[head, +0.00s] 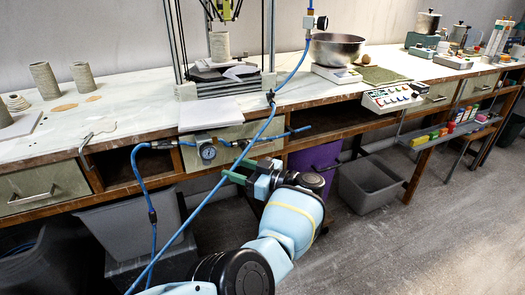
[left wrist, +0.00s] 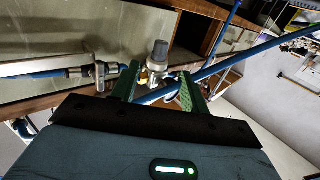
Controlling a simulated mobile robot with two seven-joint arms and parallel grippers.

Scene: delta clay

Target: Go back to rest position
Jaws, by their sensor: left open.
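My left gripper (head: 238,171) has green fingers and is in front of the workbench's front edge, below the white block on the bench. Its fingers are apart and hold nothing. In the left wrist view the two fingers of my left gripper (left wrist: 158,88) stand apart, with a grey-capped fitting (left wrist: 159,52) and a blue hose seen between or beyond them. I cannot tell how close the fitting is. My right gripper is in neither view.
A blue air hose (head: 205,199) runs across in front of my left arm. A pressure gauge (head: 208,152) is on the bench front. The workbench (head: 140,112) spans the back, with a grey bin (head: 368,188) under it. The floor at right (head: 450,240) is clear.

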